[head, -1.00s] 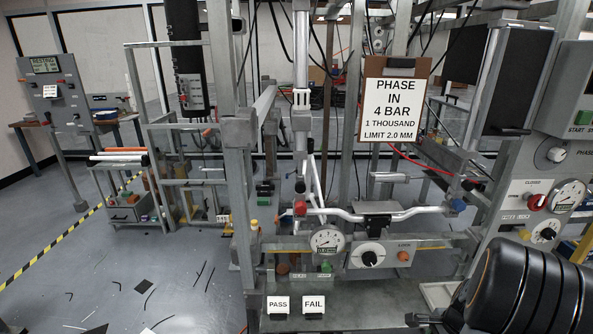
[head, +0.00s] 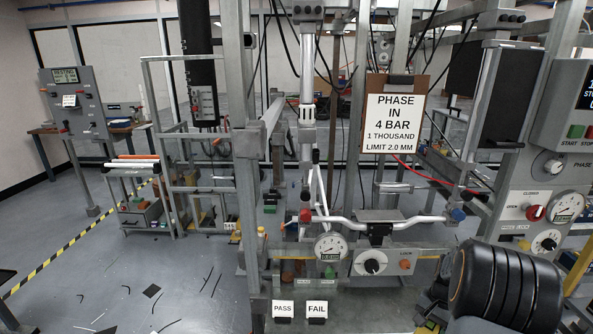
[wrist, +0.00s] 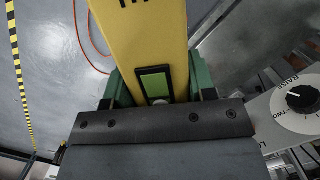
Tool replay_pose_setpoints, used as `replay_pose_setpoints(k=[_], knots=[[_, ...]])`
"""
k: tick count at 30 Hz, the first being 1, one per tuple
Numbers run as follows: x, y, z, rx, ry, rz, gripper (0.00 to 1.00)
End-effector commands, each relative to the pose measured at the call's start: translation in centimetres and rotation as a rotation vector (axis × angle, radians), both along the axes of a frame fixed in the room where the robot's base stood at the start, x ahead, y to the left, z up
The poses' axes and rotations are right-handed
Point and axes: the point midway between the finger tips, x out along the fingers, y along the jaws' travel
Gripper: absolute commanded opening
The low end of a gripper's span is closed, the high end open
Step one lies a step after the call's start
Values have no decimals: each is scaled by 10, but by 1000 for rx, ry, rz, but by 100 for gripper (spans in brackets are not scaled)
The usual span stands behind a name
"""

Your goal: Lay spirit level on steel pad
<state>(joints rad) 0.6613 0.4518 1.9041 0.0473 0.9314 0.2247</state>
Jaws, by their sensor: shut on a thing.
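A yellow spirit level (wrist: 142,35) with a green vial window fills the upper middle of the wrist view. My gripper (wrist: 158,88) is shut on it, with green parts on both sides of the level. The level's far end is cut off by the top of the picture. In the head view I see my dark arm at the lower right, but neither the jaws nor the level.
A handlebar (head: 345,219) with red and blue ends crosses the rig. Below it are a dial gauge (head: 330,247) and PASS (head: 283,309) and FAIL (head: 317,309) signs. A clipboard (head: 393,118) hangs above. Floor at the left holds scattered dark strips. A knob panel (wrist: 298,103) is close at the right.

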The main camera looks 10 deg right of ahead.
Motion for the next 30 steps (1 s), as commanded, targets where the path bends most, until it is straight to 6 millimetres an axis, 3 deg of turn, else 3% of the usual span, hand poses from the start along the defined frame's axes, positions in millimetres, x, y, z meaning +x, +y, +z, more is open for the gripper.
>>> replay_pose_setpoints(k=[5,9,15,22,25,30], knots=[[60,40,6,1,1,305,16],[105,92,3,1,2,542,16],[141,170,-7,1,1,765,16],[143,226,-20,1,0,883,16],[144,238,-24,-9,-17,906,16],[114,244,-43,-11,-21,919,16]])
